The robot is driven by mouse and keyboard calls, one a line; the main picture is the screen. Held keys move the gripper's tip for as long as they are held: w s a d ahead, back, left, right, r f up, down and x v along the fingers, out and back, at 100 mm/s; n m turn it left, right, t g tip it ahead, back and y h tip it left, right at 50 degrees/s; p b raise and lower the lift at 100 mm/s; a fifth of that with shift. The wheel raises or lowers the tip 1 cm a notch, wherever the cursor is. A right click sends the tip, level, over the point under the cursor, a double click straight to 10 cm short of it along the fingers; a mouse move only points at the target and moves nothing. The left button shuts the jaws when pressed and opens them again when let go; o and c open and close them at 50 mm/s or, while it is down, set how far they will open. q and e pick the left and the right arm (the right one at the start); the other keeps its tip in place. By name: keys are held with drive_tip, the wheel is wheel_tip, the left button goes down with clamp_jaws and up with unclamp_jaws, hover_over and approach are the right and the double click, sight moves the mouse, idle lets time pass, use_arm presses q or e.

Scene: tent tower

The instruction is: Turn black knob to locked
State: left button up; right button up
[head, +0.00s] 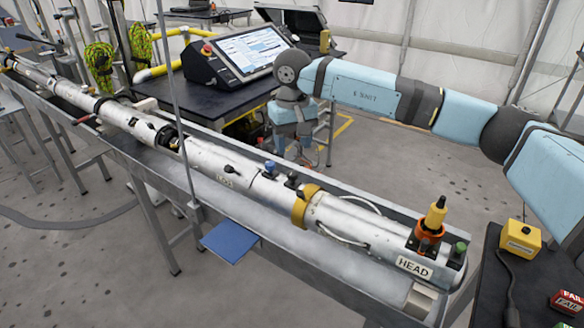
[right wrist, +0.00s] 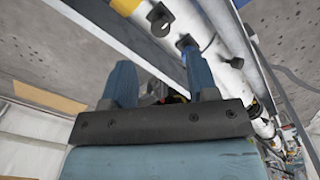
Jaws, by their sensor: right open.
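A long white tube (head: 335,212) lies in a grey metal trough. A black knob (head: 292,180) stands on it between a blue knob (head: 270,166) and a yellow band; it also shows in the right wrist view (right wrist: 160,20). A second, smaller black knob (head: 230,169) is further left along the tube. I cannot read any lock marking. My right gripper (head: 298,158) is open and points down on the far side of the trough, apart from the knobs. Its two blue fingers (right wrist: 160,76) show with nothing seen held between them. My left gripper is not in view.
A black table (head: 165,92) with a monitor (head: 245,55) stands behind the trough (head: 385,285). An orange-yellow fitting (head: 432,225) rises at the tube's HEAD end. A thin vertical pole (head: 178,110) crosses before the tube. A yellow box (head: 520,238) sits at right.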

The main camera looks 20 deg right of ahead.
sight(293, 173)
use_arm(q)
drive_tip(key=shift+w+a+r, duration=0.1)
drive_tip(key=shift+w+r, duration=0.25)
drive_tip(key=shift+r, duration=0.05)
use_arm(e)
wheel_tip(293, 173, down, 8)
drive_tip(key=shift+c, duration=0.5)
drive_tip(key=c, duration=0.8)
drive_tip(key=shift+c, duration=0.2)
